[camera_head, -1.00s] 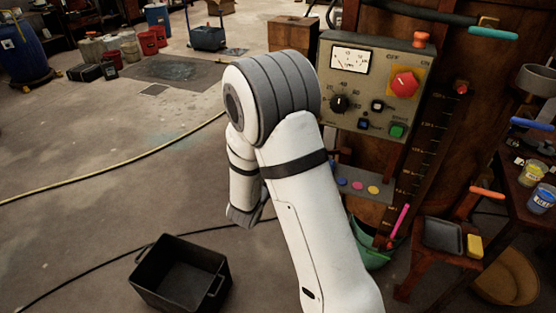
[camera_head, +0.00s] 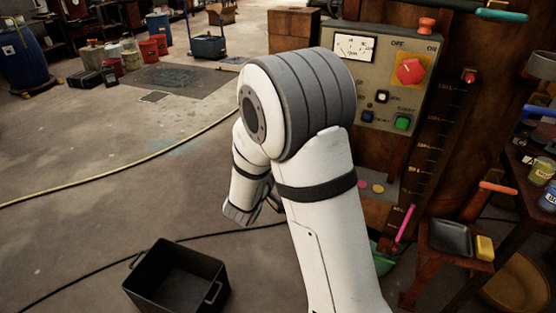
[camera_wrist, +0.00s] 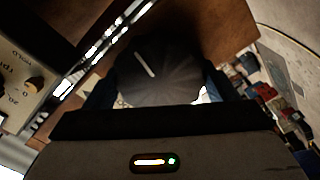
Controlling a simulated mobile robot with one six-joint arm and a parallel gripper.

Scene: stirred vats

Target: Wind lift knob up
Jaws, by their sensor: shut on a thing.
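In the wrist view a dark, round, fluted knob (camera_wrist: 165,72) with a white pointer line sits between the fingers of my gripper (camera_wrist: 157,92). The fingers are closed on its two sides. No lettering beside this knob is readable, so I cannot confirm from its markings that it is the lift knob. In the head view my white arm hides the knob, and the gripper's hold cannot be seen there.
The control panel (camera_head: 388,75) has a gauge (camera_head: 354,47), a red switch (camera_head: 410,72) and a green button (camera_head: 403,122). A black crate (camera_head: 178,283) stands on the floor. A pink-marked scale (camera_head: 428,150) runs beside the panel. Open floor lies left.

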